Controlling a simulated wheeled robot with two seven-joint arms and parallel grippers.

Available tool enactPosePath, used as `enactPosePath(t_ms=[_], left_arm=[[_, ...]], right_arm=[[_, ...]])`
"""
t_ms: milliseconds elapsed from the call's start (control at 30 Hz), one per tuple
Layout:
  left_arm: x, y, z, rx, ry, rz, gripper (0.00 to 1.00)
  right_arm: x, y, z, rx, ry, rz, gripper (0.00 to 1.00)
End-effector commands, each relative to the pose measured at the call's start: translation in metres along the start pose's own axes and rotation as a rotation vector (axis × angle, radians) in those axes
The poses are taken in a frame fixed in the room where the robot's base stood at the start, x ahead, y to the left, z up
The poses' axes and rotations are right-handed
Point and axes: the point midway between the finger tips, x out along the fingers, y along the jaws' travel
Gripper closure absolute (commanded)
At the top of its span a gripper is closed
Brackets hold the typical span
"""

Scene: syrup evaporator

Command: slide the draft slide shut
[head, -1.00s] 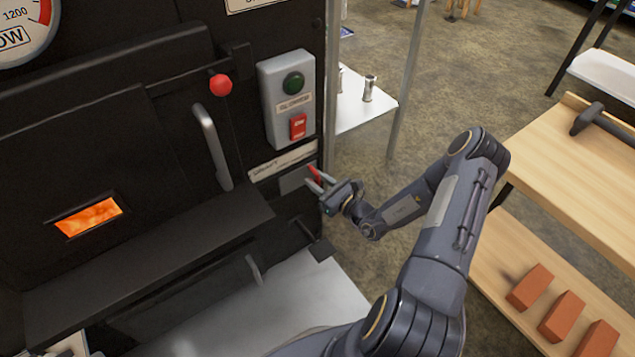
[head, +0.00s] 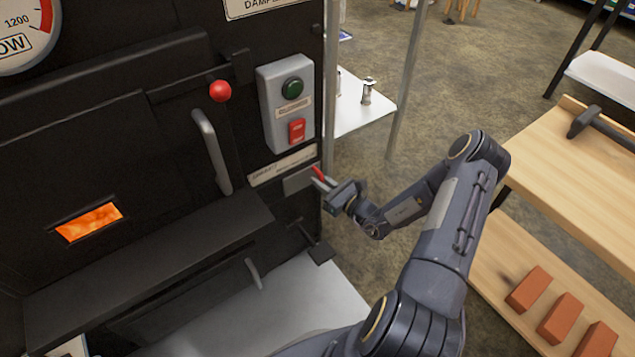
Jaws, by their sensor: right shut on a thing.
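The draft slide is a small grey metal plate (head: 297,181) on the black front of the evaporator, below a pale label strip. A red handle (head: 318,173) stands at its right end. My right gripper (head: 321,180) reaches in from the right and is shut on the red handle. The fingers partly hide the handle. My left gripper is not in view.
Above the slide is a control box (head: 287,103) with green and red buttons. A firebox door with a grey handle (head: 212,150) and a glowing window (head: 90,222) is at left. A wooden bench (head: 570,180) with bricks below stands at right.

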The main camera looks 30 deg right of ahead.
Motion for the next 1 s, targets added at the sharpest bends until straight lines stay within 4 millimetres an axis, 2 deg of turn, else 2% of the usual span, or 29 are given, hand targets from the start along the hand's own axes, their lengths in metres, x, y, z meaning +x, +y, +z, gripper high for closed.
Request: enactPosePath(t_ms=[167, 200, 333, 667, 1000], left_arm=[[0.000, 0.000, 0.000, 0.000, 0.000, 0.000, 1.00], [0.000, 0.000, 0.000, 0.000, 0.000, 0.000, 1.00], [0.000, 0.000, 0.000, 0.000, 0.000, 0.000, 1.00], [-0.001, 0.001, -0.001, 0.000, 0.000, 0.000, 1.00], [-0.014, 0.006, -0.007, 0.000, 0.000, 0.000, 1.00]], right_arm=[[-0.001, -0.005, 0.000, -0.003, 0.000, -0.013, 1.00], [-0.001, -0.006, 0.000, -0.003, 0.000, -0.014, 0.86], [-0.001, -0.006, 0.000, -0.003, 0.000, -0.014, 0.71], [-0.005, -0.004, 0.000, -0.002, 0.001, -0.011, 0.71], [-0.059, -0.005, 0.002, -0.001, 0.002, -0.015, 0.71]])
